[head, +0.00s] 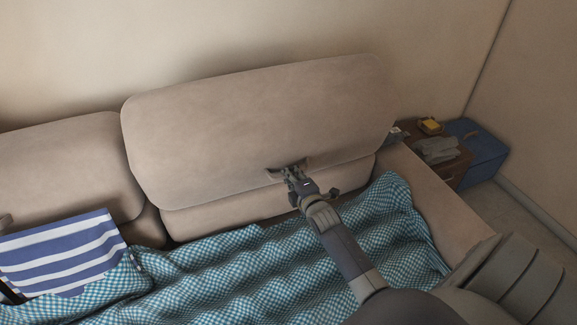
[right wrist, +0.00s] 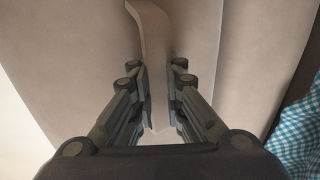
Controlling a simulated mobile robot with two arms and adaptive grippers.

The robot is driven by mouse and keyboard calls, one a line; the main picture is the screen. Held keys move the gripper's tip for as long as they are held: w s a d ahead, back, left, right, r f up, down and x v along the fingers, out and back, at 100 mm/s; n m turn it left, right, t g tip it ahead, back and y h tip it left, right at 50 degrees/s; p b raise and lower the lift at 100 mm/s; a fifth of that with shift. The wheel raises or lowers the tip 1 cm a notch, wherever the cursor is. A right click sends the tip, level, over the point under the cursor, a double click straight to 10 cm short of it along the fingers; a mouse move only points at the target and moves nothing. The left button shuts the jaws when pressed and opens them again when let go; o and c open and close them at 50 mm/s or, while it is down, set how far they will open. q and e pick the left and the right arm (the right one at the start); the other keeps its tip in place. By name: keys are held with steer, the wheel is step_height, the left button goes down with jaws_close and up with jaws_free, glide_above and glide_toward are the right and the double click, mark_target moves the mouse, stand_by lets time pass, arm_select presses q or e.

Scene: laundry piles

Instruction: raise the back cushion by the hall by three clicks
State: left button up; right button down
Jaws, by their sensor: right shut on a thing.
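The back cushion (head: 255,120) is a large beige padded panel at the right end of the sofa, raised and tilted above a lower beige pad (head: 200,220). A beige strap or tab sits at its lower edge. My right gripper (head: 288,173) is at that lower edge, shut on the tab. In the right wrist view the tab (right wrist: 153,50) runs between the two fingers of the gripper (right wrist: 157,95). The other back cushion (head: 75,165) to the left sits lower.
A teal checked blanket (head: 230,265) covers the seat. A blue-and-white striped cloth (head: 65,255) lies at the left. Beyond the sofa arm (head: 430,190) stand a brown side table (head: 455,170) with grey cloth and a yellow item, and a blue box (head: 480,150). Walls close off the back and right.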

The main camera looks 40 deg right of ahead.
steer(key=shift+s+a+f, duration=0.15)
steer(key=shift+s+f, duration=0.2)
steer(key=shift+f, duration=0.15)
steer(key=c, duration=1.7)
jaws_free()
steer(key=shift+r, duration=0.3)
steer(key=v, duration=1.2)
steer(key=shift+s, duration=0.1)
